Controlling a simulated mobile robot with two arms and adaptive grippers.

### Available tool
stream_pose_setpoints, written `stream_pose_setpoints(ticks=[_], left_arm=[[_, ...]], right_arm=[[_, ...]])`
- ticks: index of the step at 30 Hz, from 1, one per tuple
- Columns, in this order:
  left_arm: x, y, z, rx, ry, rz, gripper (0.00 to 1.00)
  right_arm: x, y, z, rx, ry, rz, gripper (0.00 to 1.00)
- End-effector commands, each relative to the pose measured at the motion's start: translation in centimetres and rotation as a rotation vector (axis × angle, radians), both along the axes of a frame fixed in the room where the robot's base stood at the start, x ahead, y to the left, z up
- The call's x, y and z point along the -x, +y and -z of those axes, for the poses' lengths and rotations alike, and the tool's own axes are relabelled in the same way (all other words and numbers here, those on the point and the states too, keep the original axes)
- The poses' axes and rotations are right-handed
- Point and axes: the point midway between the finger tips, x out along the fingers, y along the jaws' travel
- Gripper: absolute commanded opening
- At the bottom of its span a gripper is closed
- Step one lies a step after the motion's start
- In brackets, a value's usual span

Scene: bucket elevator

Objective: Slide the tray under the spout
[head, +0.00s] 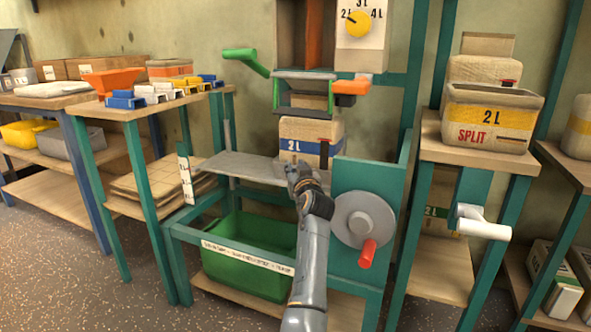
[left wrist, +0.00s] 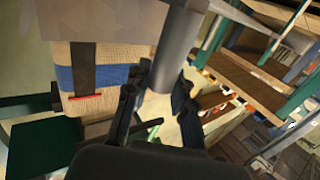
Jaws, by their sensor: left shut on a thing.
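The tray (head: 240,165) looks like a flat grey sheet across the teal frame. It also shows in the left wrist view (left wrist: 95,22). A woven sack with a blue band (head: 303,130) stands at its right part, and the sack also shows in the left wrist view (left wrist: 95,75). A green-framed opening, apparently the spout (head: 303,92), is just above the sack. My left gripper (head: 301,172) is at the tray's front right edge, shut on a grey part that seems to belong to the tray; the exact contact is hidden. My right gripper is not in view.
A green bin (head: 250,255) stands below the tray. A crank wheel (head: 363,218) with a red handle is close right of my arm. A green lever (head: 245,62) sticks out above left. A side table with a SPLIT sack (head: 490,120) stands at right.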

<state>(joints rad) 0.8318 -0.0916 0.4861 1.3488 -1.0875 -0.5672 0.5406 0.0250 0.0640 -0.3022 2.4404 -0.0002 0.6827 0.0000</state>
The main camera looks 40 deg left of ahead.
Motion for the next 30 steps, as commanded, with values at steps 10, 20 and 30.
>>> stream_pose_setpoints(ticks=[10, 20, 30], left_arm=[[-0.1, -0.3, 0.3, 0.004, 0.004, 0.005, 0.48], [0.0, -0.4, 0.2, 0.003, 0.001, 0.004, 0.48], [3.2, -3.9, 0.3, 0.004, 0.002, 0.006, 0.48]], right_arm=[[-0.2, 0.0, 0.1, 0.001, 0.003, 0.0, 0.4], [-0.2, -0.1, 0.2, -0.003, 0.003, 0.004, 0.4], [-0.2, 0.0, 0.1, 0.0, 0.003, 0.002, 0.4]])
